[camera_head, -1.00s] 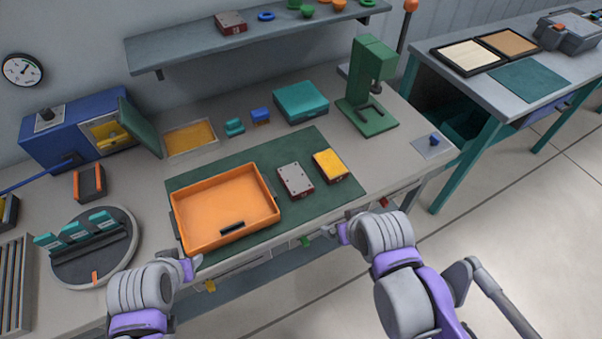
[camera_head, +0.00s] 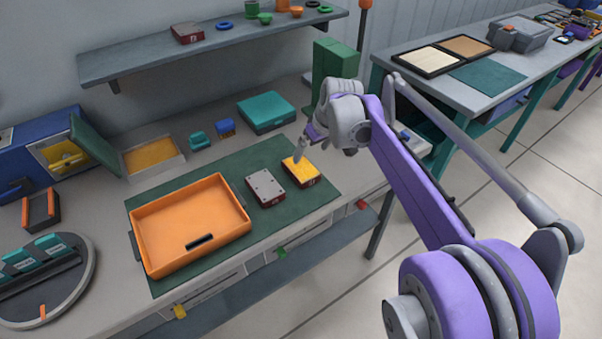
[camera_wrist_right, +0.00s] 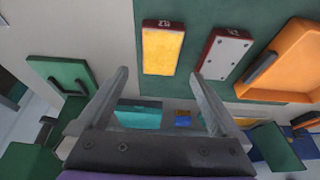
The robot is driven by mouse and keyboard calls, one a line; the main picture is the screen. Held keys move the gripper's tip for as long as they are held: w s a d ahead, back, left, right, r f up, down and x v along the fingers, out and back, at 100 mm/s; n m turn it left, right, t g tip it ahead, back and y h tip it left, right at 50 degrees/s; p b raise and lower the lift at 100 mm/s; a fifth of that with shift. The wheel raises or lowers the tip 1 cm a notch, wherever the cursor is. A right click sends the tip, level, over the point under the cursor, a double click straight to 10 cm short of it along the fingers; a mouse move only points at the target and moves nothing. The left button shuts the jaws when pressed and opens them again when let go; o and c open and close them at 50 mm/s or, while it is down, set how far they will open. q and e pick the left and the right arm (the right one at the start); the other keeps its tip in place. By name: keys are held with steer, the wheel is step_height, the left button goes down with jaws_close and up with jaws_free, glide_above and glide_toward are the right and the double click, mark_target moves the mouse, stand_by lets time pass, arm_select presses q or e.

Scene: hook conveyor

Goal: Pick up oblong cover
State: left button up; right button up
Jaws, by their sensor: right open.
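Two oblong blocks with dark red sides lie side by side on the green mat (camera_head: 225,232). One has a yellow top (camera_head: 301,171); the other has a grey top plate with screws (camera_head: 265,188). I cannot tell which one is called the oblong cover. My right gripper (camera_head: 302,150) is at the yellow-topped block's far side, seemingly above it. In the right wrist view the jaws (camera_wrist_right: 160,75) are open and empty. There the yellow-topped block (camera_wrist_right: 163,50) lies ahead between the fingertips, and the grey-topped block (camera_wrist_right: 226,54) is right of them. My left gripper is out of view.
An orange tray (camera_head: 240,232) stands left of the blocks on the mat. A teal box (camera_head: 266,111) and a green press (camera_head: 332,62) stand behind, the press partly hidden by my right arm. A shelf (camera_head: 130,63) runs above the bench.

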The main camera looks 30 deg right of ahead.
mark_target(302, 167)
steer(key=x, duration=1)
steer(key=shift+w+f, duration=0.25)
steer(key=shift+f, duration=0.1)
steer(key=shift+a, duration=0.1)
jaws_close()
